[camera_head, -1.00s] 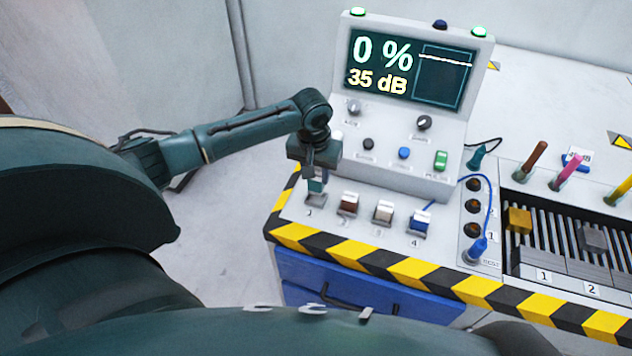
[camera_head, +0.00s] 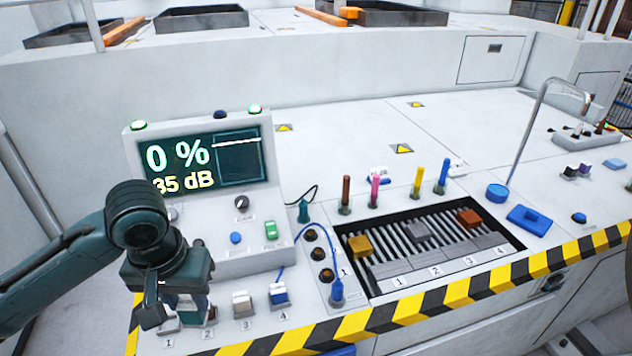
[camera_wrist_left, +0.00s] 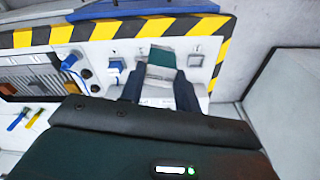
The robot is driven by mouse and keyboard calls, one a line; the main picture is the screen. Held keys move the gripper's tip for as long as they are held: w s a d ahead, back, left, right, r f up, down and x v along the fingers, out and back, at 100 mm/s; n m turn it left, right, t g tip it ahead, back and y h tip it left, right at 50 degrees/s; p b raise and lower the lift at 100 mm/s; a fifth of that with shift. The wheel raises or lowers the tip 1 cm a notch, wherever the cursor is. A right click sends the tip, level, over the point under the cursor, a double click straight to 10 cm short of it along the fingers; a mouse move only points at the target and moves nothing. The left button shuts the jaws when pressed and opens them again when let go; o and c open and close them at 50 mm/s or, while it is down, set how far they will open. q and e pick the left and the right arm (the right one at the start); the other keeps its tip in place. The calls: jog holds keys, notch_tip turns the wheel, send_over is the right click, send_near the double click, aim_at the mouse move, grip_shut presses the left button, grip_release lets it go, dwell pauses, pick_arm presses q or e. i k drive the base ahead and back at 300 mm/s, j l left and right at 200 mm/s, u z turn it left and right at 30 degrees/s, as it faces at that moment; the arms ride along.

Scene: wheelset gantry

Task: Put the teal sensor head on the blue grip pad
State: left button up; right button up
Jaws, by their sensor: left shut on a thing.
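My left gripper (camera_head: 180,300) hangs over the front left of the console, by the slot marked 1. It is shut on the teal sensor head, mostly hidden by the gripper in the head view. In the left wrist view the teal sensor head (camera_wrist_left: 161,57) shows between my fingers, with a pale part beneath it. A blue rectangular pad with a raised bar (camera_head: 530,219) lies far right on the white top; it looks like the blue grip pad. My right gripper is not in view.
White (camera_head: 243,304) and blue (camera_head: 279,294) heads stand in the row beside my gripper. The screen console (camera_head: 215,190) rises behind.

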aim_at(531, 226)
jog(key=z, duration=1.3)
jog(key=i+l+z, duration=0.2)
jog(key=i, duration=0.25)
jog(key=i+l+z, duration=0.2)
jog(key=i+l, duration=0.25)
jog(key=i, duration=0.4)
jog(key=i+l, duration=0.15)
jog(key=i, duration=0.35)
